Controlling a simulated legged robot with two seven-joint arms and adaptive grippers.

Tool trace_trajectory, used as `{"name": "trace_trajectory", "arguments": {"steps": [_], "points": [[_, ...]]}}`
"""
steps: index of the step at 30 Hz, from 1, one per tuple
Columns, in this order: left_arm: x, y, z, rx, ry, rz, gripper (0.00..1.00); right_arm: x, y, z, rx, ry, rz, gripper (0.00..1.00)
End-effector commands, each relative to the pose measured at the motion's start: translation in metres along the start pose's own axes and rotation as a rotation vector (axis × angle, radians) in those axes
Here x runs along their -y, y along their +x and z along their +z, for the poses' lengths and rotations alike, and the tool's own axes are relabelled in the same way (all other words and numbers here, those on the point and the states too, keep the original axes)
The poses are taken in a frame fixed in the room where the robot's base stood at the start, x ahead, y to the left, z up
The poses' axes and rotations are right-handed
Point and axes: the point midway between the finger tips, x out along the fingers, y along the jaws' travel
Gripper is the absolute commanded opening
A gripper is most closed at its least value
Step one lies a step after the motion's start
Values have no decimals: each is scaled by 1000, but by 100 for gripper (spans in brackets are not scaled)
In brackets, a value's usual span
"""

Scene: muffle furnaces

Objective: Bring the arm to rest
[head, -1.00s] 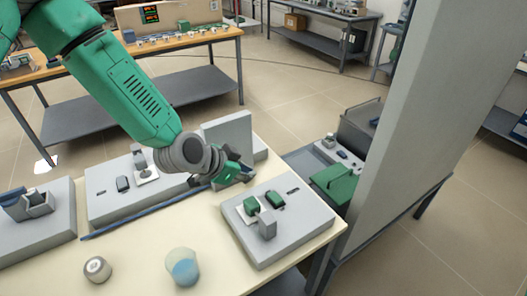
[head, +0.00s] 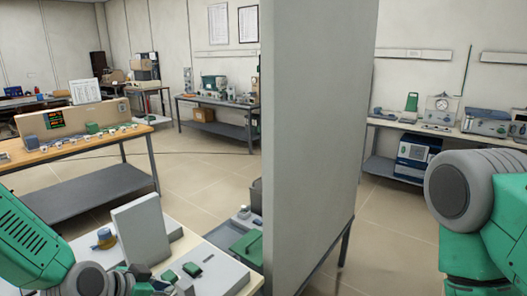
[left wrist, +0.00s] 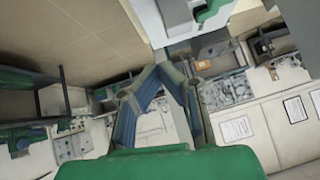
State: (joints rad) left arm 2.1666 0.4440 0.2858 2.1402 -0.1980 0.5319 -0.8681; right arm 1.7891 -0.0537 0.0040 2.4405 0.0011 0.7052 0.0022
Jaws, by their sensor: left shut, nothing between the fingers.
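My left arm is green with grey joints and comes in at the lower left of the head view. Its gripper (head: 140,281) is low in that view, near the bench's grey device with green parts, and partly cut off by the bottom edge. In the left wrist view the left gripper's two blue-padded fingers (left wrist: 163,72) meet at their tips, with nothing held. I cannot tell the exact gap between gripper and bench. My right arm's green and grey links fill the right edge of the head view; its gripper is out of view.
A tall grey partition (head: 318,140) stands in the middle, between the two arms. A wooden-topped bench (head: 75,147) is at the left. Open floor lies behind.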

Motion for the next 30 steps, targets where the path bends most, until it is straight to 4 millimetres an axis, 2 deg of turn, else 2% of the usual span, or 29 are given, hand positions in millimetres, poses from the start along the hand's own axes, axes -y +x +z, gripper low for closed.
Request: {"name": "trace_trajectory", "arguments": {"steps": [1,8,11,17,20,25,27,30], "points": [[-6,3,12,18,-14,7,0,0,4,0,0,-1,-1,40],[-30,17,51,97,-84,25,0,1,15,1,0,-2,-1,40],[-45,21,75,143,-121,33,0,1,22,1,-1,-2,-1,40],[-81,27,138,267,-225,38,0,1,39,2,0,-1,-1,40],[-102,28,187,359,-301,34,0,1,53,3,0,-1,0,40],[-144,15,291,567,-464,-15,0,1,84,5,0,-1,0,40],[-156,5,325,637,-520,-51,0,1,94,5,0,-1,0,40],[-167,-9,358,707,-578,-97,0,1,104,6,0,-1,-1,40]]}}
